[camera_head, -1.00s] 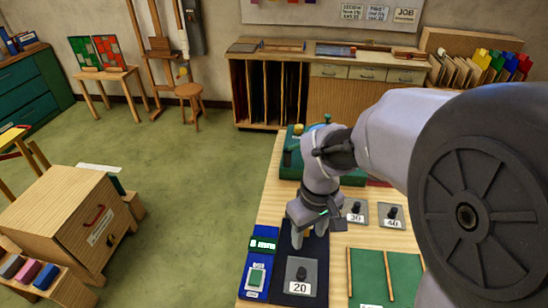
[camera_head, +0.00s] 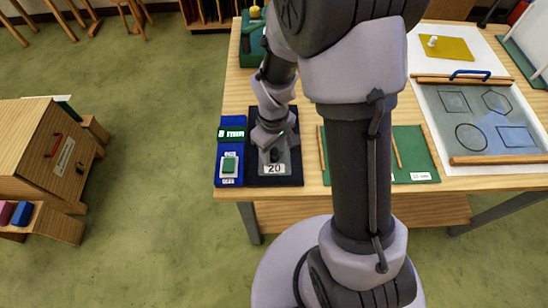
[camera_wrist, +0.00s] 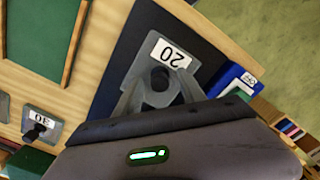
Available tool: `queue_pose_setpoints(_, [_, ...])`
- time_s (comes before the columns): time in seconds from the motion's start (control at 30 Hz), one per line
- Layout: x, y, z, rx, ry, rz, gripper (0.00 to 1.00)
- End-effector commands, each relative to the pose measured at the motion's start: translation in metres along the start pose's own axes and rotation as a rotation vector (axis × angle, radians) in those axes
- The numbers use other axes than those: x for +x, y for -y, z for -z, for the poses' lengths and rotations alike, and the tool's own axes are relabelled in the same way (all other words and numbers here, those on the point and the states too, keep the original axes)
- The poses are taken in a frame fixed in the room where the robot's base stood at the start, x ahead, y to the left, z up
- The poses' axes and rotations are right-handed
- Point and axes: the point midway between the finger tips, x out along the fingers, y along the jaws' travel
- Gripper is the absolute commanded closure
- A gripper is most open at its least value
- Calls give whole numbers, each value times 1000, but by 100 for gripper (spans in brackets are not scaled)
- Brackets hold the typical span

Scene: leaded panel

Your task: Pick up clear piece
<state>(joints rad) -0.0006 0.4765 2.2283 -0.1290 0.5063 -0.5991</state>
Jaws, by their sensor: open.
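My gripper (camera_head: 273,150) is open over the grey block marked 20 (camera_head: 274,166), which lies on a dark mat (camera_head: 291,181). In the wrist view, the fingers of my gripper (camera_wrist: 160,95) stand on either side of the black knob of the block marked 20 (camera_wrist: 145,62); I cannot tell whether they touch it. No clear piece can be picked out for certain.
A green board (camera_head: 415,148) with wooden strips lies to the right, partly behind my arm. A yellow pad (camera_head: 446,48) lies at the back right. In the wrist view, a block marked 30 (camera_wrist: 41,122) stands nearby.

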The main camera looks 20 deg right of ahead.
Motion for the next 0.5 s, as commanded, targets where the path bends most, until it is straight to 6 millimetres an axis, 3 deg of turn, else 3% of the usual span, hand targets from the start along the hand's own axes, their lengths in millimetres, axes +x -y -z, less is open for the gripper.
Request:
queue_pose_setpoints(0.17, [-1,0,0,0,-1,0,55])
queue_pose_setpoints(0.4, [-2,0,0,0,-1,0,100])
queue_pose_setpoints(0.5, [-2,0,0,0,-1,0,100])
